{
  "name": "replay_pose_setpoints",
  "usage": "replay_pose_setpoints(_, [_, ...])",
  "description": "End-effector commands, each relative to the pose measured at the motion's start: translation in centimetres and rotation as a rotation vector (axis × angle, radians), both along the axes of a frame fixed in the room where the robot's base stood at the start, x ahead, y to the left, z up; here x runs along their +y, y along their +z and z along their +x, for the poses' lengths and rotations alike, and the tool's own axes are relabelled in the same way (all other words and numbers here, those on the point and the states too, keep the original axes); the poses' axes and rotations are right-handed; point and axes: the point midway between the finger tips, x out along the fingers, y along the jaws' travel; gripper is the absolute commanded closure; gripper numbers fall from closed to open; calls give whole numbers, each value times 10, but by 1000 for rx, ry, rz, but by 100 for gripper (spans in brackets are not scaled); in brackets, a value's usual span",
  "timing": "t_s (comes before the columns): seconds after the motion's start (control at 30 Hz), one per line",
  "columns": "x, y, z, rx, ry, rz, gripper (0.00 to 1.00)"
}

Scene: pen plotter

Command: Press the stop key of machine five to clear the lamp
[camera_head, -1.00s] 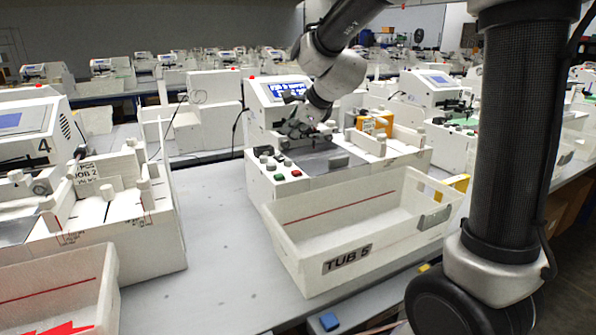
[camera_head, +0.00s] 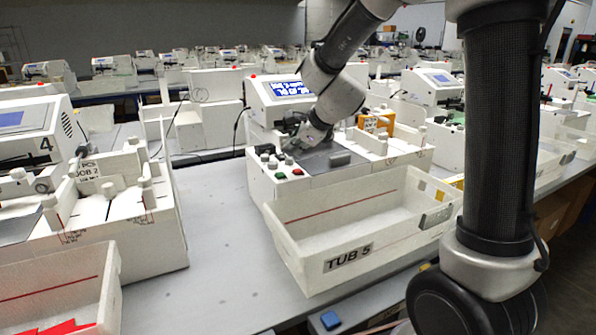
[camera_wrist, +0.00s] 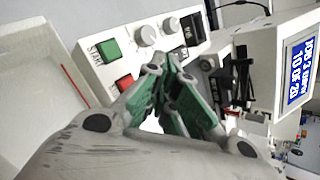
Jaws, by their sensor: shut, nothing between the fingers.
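Machine five (camera_head: 270,115) stands mid-table behind a white tub labelled TUB 5 (camera_head: 347,259). Its key panel has a green key (camera_head: 280,177) and a red key (camera_head: 297,172). In the wrist view the green key (camera_wrist: 109,49) reads START. The red key (camera_wrist: 124,83) beside it is partly covered by my finger, and its label is not readable. My gripper (camera_head: 293,148) is shut and empty, pointing down at the panel's back edge; its fingers (camera_wrist: 172,72) are close to the red key. Contact cannot be told. A small red lamp (camera_head: 252,76) sits on the machine's top corner.
Grey knobs (camera_wrist: 145,36) and a black switch (camera_wrist: 193,30) sit beside the keys. The machine's blue screen (camera_wrist: 298,75) shows job text. Machine four (camera_head: 30,125) stands at left, with bare grey table (camera_head: 215,230) between. An orange block (camera_head: 375,122) is right of my gripper.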

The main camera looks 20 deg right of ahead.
Motion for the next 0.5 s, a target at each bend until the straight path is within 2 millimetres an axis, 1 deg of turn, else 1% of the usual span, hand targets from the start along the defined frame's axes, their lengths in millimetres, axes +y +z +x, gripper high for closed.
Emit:
replay_pose_setpoints(0.03, [-1,-7,0,3,-3,0,100])
replay_pose_setpoints(0.1, [-1,-16,0,3,-2,1,100])
replay_pose_setpoints(0.2, [-1,-25,0,3,-1,0,100])
replay_pose_setpoints(0.33, [0,-31,0,1,-1,2,100])
replay_pose_setpoints(0.5, [0,-33,0,0,0,0,100])
